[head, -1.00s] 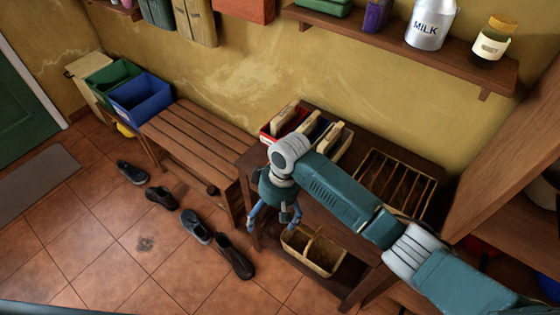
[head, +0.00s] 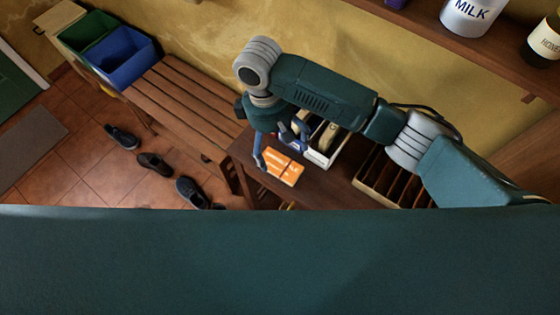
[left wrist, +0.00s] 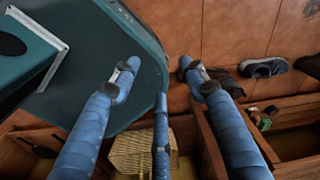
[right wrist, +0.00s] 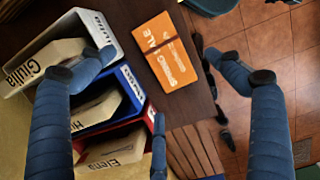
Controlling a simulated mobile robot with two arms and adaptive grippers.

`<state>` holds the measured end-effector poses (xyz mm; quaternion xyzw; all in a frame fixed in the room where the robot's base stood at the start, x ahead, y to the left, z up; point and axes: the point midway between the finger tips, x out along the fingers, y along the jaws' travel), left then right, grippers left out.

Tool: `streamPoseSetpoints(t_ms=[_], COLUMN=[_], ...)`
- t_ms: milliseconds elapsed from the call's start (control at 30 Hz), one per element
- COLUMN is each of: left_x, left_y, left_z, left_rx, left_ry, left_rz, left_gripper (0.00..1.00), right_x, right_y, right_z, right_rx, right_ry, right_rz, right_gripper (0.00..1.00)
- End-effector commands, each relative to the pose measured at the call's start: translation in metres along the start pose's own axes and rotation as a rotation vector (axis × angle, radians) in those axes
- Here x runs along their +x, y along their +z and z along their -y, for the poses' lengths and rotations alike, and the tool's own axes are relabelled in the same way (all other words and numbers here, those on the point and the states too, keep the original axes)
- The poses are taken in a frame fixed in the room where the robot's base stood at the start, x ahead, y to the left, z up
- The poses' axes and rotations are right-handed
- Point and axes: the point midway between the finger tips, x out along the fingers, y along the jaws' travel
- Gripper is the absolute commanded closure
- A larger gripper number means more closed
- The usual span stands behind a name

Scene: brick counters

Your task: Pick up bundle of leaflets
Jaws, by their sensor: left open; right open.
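The bundle of leaflets (head: 284,166) is an orange rectangular stack with white print, lying on the dark wooden table in the head view. It also shows in the right wrist view (right wrist: 167,52), with a dark band across it. My right gripper (head: 273,148) is open and empty above the table, close to the bundle. In the right wrist view its fingers (right wrist: 153,75) stand apart with the bundle between and beyond them. My left gripper (left wrist: 158,75) is open and empty in the left wrist view, over the tiled floor and wooden furniture, away from the bundle.
White (right wrist: 100,27), blue (right wrist: 133,88) and red (right wrist: 148,112) name-labelled trays stand beside the bundle. A slotted wooden rack (head: 377,181) is farther right on the table. A slatted bench (head: 190,98) is to the left. My own teal body covers the lower head view.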

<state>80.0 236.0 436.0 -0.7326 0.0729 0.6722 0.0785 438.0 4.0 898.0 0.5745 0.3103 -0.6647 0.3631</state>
Motion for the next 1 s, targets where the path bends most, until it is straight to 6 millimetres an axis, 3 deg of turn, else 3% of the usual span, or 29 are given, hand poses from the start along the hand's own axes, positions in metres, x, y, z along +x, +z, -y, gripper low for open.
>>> streamPoseSetpoints(t_ms=[100, 167, 500, 767, 833, 1000], left_x=[-0.003, -0.005, -0.02, -0.019, -0.019, -0.019], left_y=[0.021, 0.022, -0.029, -0.014, -0.009, -0.003], left_z=[-0.003, -0.004, 0.004, 0.002, 0.001, 0.0], left_rx=[0.0, 0.0, 0.001, 0.001, 0.001, 0.001], left_ry=[0.004, 0.004, -0.004, -0.001, 0.0, 0.001], left_rz=[0.028, 0.031, -0.041, -0.018, -0.01, -0.002], left_gripper=[0.56, 0.56, 0.56, 0.56, 0.56, 0.56], right_x=[0.009, 0.013, 0.058, 0.062, 0.062, 0.062], right_y=[0.001, 0.001, 0.006, 0.005, 0.005, 0.005], right_z=[0.0, 0.0, 0.004, 0.004, 0.004, 0.004], right_rx=[0.001, 0.001, 0.001, 0.0, 0.001, 0.001], right_ry=[-0.001, -0.001, 0.001, 0.001, 0.001, 0.001], right_rz=[0.0, 0.001, 0.001, -0.001, -0.001, -0.002], right_gripper=[0.09, 0.09, 0.09, 0.09, 0.17, 0.51])
